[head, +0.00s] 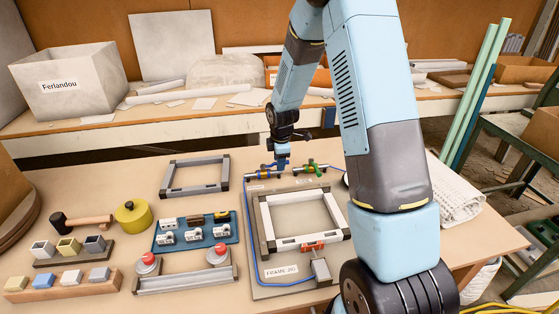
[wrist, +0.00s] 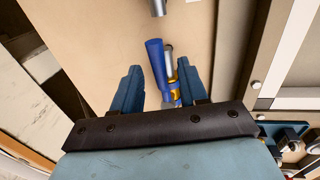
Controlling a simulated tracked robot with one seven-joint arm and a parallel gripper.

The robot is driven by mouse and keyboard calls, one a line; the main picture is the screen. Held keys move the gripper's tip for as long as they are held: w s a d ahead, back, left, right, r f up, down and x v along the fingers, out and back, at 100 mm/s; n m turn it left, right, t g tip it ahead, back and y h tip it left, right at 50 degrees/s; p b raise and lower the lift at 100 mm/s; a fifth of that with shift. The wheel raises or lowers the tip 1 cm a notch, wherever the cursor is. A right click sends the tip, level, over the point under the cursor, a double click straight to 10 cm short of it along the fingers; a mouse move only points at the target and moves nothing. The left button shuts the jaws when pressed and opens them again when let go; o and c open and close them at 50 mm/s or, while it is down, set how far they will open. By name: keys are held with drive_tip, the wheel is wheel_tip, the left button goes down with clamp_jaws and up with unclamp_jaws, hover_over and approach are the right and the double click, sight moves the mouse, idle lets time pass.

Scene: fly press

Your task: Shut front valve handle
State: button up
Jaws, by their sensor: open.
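Two small valves with brass bodies sit in a line at the back of the base board. One has a blue handle (head: 267,166); the other, to its right, has a green handle (head: 316,166). In the head view my gripper (head: 282,161) is low over the blue-handled valve and partly hides it. In the wrist view my gripper (wrist: 158,70) is open, with the blue handle (wrist: 155,58) in the gap between its two blue fingers. A brass fitting (wrist: 174,89) shows beside the handle, near the right finger. I cannot tell whether the fingers touch the handle.
A grey frame (head: 195,188) lies left of the valves. The base board (head: 258,280) holds a light frame (head: 265,225) in front of them, with a blue hose along its edge. A blue tray (head: 232,238), a yellow pot (head: 133,218) and a mallet (head: 85,222) lie further left.

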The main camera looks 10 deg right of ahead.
clamp_jaws()
idle(0.6)
